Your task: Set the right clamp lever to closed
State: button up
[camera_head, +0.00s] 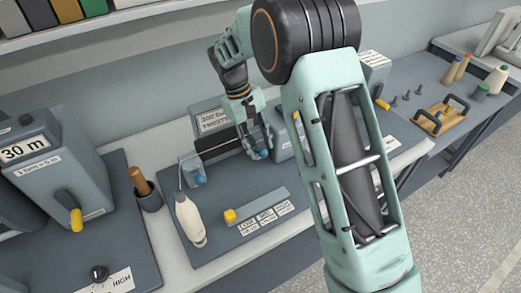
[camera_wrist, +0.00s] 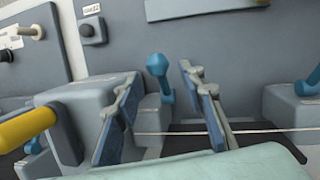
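The right clamp lever (camera_wrist: 158,68) is blue with a faceted knob; in the wrist view it stands between my fingers, pointing toward the top of the picture. My gripper (camera_wrist: 160,100) is open around it, with a visible gap on both sides. In the head view my gripper (camera_head: 257,148) is down at the right clamp, its fingers partly hiding the blue lever (camera_head: 263,154). The other clamp's blue lever (camera_head: 198,179) is at the left, and appears at the right edge of the wrist view (camera_wrist: 309,84). Which setting the right lever is in is unclear.
A grey housing (camera_wrist: 75,105) with a yellow-handled crank (camera_wrist: 25,128) stands close beside my fingers. A thin pale strand (camera_wrist: 175,132) runs across near them.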

jog(key=s+v, duration=0.1)
jog(key=v, duration=0.8)
jog(key=shift+w, duration=0.45)
jog(key=shift+r, duration=0.15)
